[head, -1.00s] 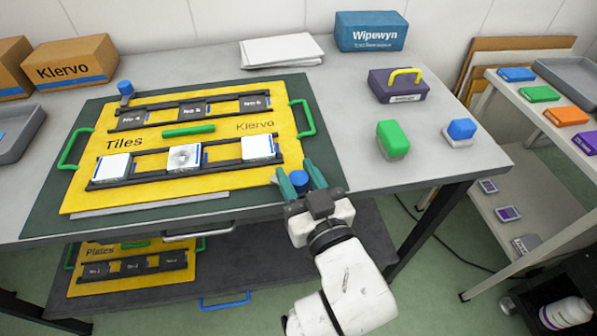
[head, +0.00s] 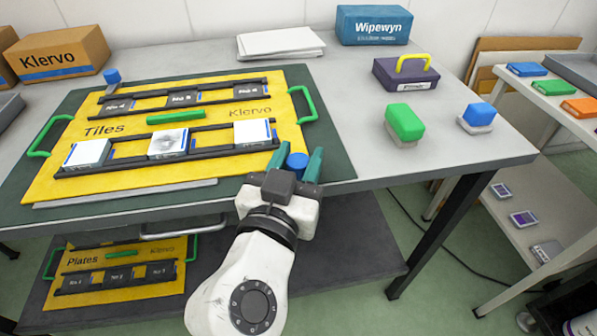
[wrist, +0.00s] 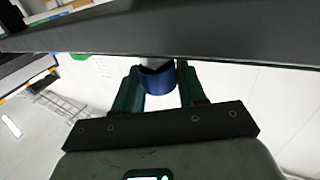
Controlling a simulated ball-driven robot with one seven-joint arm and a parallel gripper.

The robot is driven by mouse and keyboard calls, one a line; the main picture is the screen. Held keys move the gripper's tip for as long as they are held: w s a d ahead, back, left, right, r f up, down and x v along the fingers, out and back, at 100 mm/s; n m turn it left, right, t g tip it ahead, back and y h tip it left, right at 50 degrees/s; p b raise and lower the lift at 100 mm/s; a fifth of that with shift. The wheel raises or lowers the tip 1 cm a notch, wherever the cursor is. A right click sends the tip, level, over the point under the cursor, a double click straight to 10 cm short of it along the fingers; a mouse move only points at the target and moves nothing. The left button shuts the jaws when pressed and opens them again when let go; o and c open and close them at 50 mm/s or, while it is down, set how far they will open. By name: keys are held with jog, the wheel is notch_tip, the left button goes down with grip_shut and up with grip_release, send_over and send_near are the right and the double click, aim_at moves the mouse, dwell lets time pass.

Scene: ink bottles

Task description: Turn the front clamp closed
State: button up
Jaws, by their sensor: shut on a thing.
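The front clamp is a blue knob (head: 297,161) at the front right corner of the yellow Tiles plate (head: 215,180). It also shows in the wrist view (wrist: 157,79), below the dark table edge. My gripper (head: 297,158) has its two green fingers around the blue knob, one on each side, and is shut on it. Its fingers also show in the wrist view (wrist: 157,90). A second blue knob (head: 111,75) stands at the back left corner of the plate. The clamp parts under the front knob are hidden from the head view.
The plate holds dark rails with white tiles (head: 168,143) and a green handle (head: 304,104) at its right. A green-topped block (head: 404,122) and a blue-topped block (head: 478,115) stand to the right on the grey table (head: 360,165). A lower shelf (head: 330,240) is below.

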jog(key=shift+f+m+g+h+b, duration=0.1)
jog(key=shift+m+g+h+b, duration=0.75)
jog(key=shift+m+h, duration=1.25)
jog(key=shift+h, duration=0.7)
jog(key=o, duration=0.9)
jog(key=shift+o, duration=0.2)
jog(key=p+v, duration=0.1)
jog(key=v, duration=0.9)
jog(key=shift+s+a, duration=0.25)
jog(key=shift+s, duration=0.05)
